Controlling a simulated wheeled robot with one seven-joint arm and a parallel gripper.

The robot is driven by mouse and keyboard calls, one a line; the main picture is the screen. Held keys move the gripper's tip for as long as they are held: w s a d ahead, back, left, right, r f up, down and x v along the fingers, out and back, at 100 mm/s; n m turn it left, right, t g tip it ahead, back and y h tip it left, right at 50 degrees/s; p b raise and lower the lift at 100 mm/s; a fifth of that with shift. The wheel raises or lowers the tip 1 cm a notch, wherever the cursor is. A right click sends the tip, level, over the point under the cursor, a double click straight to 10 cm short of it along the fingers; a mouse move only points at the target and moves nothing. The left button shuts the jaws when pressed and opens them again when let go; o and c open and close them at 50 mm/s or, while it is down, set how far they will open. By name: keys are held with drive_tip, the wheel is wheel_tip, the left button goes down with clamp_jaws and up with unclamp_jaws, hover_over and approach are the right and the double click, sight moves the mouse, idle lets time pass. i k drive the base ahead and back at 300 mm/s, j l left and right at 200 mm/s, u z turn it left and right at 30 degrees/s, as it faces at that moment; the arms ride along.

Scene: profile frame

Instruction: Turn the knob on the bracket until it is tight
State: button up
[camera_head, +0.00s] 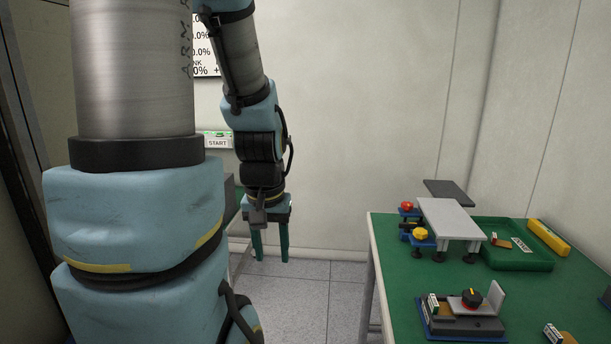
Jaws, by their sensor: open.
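A dark knob (471,298) with a yellow mark and some red on it sits on a grey L-shaped bracket (495,297) on a blue base, near the front of the green table. A yellow knob (420,234) and a red knob (407,206) stand beside a light grey raised plate (452,218) farther back. I cannot tell how tight any knob is. My gripper (270,256) hangs fingers down, left of the table and apart from all the knobs. Its two green fingers are spread, with nothing between them.
The green table (398,291) fills the lower right. A green tray (515,263) with small parts and a yellow bar (548,237) lie at its back right. A dark plate (447,192) is behind the raised plate. Tiled floor (328,300) lies open left of the table.

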sight(471, 299)
drive_tip(key=z, duration=1.1)
